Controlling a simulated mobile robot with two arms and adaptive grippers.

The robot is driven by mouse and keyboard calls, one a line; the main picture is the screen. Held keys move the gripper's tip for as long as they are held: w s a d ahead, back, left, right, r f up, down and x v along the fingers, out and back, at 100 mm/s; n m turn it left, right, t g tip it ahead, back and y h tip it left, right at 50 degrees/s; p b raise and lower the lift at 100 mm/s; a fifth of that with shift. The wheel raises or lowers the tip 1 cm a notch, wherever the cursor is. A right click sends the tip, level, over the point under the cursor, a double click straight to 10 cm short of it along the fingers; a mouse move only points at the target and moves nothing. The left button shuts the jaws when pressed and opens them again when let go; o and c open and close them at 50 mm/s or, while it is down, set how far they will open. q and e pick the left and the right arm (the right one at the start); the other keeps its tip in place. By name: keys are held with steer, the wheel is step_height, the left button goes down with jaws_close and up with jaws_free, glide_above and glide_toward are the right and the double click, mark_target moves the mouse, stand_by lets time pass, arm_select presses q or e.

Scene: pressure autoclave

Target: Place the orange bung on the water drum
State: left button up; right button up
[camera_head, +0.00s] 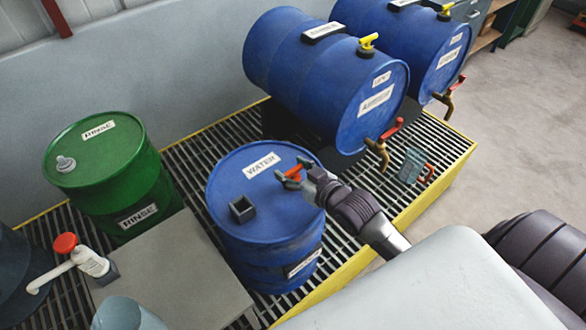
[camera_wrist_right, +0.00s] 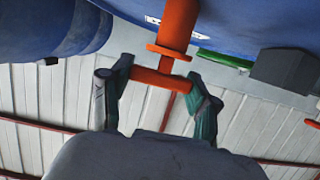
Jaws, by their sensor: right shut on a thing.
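The water drum (camera_head: 262,172) is an upright blue drum with a white WATER label on its top. A dark square fitting (camera_head: 242,210) stands on that top, left of the label's lower end, and also shows in the right wrist view (camera_wrist_right: 285,70). My right gripper (camera_head: 299,180) is over the right part of the drum top, shut on the orange bung (camera_head: 290,174). In the right wrist view the orange bung (camera_wrist_right: 178,28) has a collar, and its crossbar lies between my fingers (camera_wrist_right: 160,80). Whether the bung touches the drum top, I cannot tell. My left gripper is out of view.
A green rinse drum (camera_head: 100,160) stands left on the yellow-edged grating (camera_head: 430,205). Blue drums (camera_head: 325,75) with taps lie behind. A clear jug (camera_head: 411,166) stands at right.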

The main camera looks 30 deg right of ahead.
steer(key=o, duration=1.2)
steer(key=shift+c, duration=0.2)
steer(key=shift+s+r, duration=0.1)
steer(key=v, duration=1.2)
steer(key=shift+b, duration=0.35)
steer(key=shift+r, duration=0.1)
